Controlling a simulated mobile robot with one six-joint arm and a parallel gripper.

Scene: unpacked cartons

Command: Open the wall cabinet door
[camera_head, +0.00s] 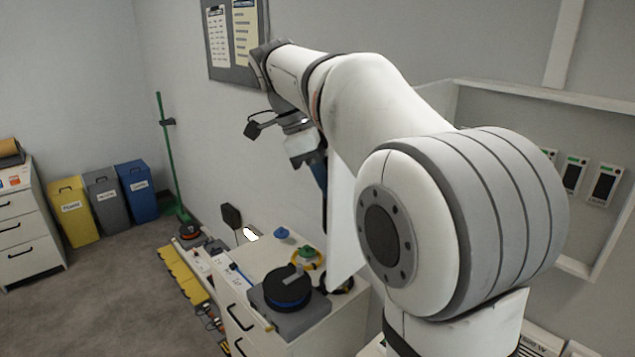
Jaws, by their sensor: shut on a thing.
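The wall cabinet (540,93) is on the right, a white frame with its front open and its inside showing. A white panel, the cabinet door (343,225), stands out from the wall left of the cabinet, seen at a steep angle. Its hinge side is hidden behind my arm. My gripper (320,178) is at the door's left edge, its dark fingers pointing down and shut on what looks like the door's handle. The grip itself is small and partly hidden.
Below the door, a white drawer unit (240,312) carries a black and blue round device (288,290). Several handheld devices (573,177) show inside the cabinet. Yellow, grey and blue bins (137,187) stand at the back left.

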